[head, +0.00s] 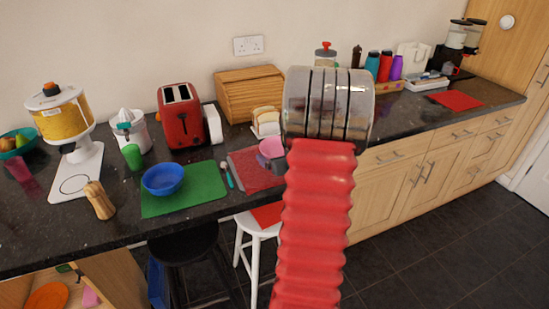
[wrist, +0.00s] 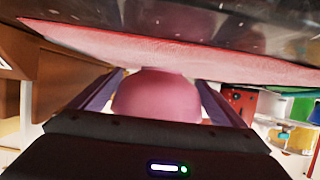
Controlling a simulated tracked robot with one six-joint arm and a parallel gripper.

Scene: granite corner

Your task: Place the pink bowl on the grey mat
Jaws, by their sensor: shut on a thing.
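The pink bowl (head: 271,147) shows in the head view over the red mat, partly hidden by my arm. In the wrist view the pink bowl (wrist: 157,97) sits between the two purple fingers of my gripper (wrist: 158,88), which is shut on it. The red mat (head: 246,169) lies on the dark counter beneath the bowl; its pinkish surface (wrist: 90,45) also crosses the top of the wrist view. I cannot tell whether the bowl touches it. I see no mat that is clearly grey; my arm hides part of the counter.
A blue bowl (head: 163,179) stands on a green mat (head: 207,197) to the left. A red toaster (head: 182,117), a wooden bread bin (head: 247,93) and a bread holder (head: 265,121) stand behind. Another red mat (head: 455,100) lies far right. Stools stand below the counter's front edge.

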